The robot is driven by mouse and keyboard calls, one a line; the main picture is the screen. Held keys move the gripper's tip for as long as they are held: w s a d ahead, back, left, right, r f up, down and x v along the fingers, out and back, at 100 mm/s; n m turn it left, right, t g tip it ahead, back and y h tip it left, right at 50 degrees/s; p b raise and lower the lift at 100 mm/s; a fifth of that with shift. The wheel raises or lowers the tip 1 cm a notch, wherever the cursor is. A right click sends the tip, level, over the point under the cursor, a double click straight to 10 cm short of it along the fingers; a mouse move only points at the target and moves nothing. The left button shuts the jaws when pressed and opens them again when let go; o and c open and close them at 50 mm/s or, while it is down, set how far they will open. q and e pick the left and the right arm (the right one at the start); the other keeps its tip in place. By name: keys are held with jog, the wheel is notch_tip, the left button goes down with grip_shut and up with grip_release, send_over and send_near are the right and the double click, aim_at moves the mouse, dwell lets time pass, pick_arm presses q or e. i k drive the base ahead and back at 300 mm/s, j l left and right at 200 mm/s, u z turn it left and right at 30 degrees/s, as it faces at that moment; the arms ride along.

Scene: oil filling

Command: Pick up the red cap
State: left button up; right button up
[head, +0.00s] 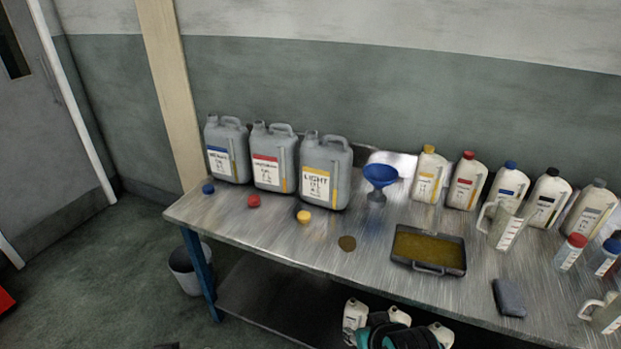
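A small red cap (254,201) lies loose on the metal workbench (330,250), in front of the grey canister with the red label (272,158). A blue cap (208,189) lies to its left and a yellow cap (304,216) to its right, each in front of a grey canister. The blue-label canister (227,150) and yellow-label canister (325,172) stand upright on either side of the red-label one. Nothing touches the red cap.
A blue funnel (380,175), a tray of brownish liquid (430,246) and a dark round spot (347,243) are right of the caps. Several capped bottles (428,178) stand behind. A bucket (187,270) is under the bench's left end. The bench front near the caps is clear.

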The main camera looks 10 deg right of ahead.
aim_at(254, 201)
jog(key=i+j+z, duration=0.2)
jog(key=z, duration=0.7)
jog(key=i+j+z, duration=0.2)
jog(key=j, duration=0.25)
jog(key=j+z, duration=0.15)
jog(key=j, duration=0.3)
jog(key=i+j+z, duration=0.2)
jog(key=j, duration=0.3)
jog(key=j+z, duration=0.15)
jog(key=j, duration=0.8)
jog(key=i+j, duration=0.1)
jog(key=j, duration=0.35)
